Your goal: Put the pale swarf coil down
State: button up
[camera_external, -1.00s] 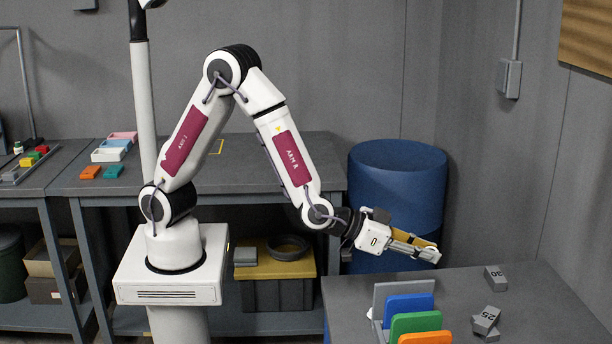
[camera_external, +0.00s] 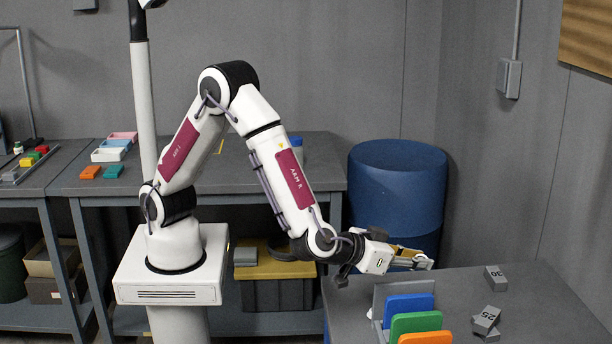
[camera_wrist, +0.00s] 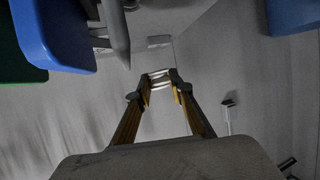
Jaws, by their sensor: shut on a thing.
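My gripper (camera_external: 424,263) is over the back part of the right-hand grey table, behind the coloured panels. In the wrist view its yellow-sided fingers (camera_wrist: 161,82) close in on pale, thin curved bands, which look like the pale swarf coil (camera_wrist: 159,73). The coil sits between the fingertips. In the external view the coil is too small to tell apart from the fingertips. I cannot tell whether it touches the table.
Upright blue (camera_external: 408,306), green (camera_external: 415,325) and orange (camera_external: 425,338) panels stand on the table (camera_external: 462,290), left of the gripper's front. Grey numbered blocks (camera_external: 487,320) lie to the right. A blue drum (camera_external: 396,190) stands behind. Table between panels and blocks is clear.

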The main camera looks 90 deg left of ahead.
jog(key=n+g+y, duration=0.6)
jog(key=n+y, duration=0.2)
jog(key=n, duration=0.1)
send_over(348, 293)
notch_tip(348, 293, down, 2)
jog(key=shift+s+d+f+g+h, duration=0.1)
jog(key=shift+f+g+h, duration=0.05)
jog(key=shift+g+h, duration=0.15)
jog(key=shift+f+m, duration=0.1)
jog(key=shift+m, duration=0.2)
jog(key=shift+f, duration=2.4)
jog(key=shift+f, duration=0.1)
jog(key=shift+f, duration=2.2)
jog(key=shift+f, duration=0.2)
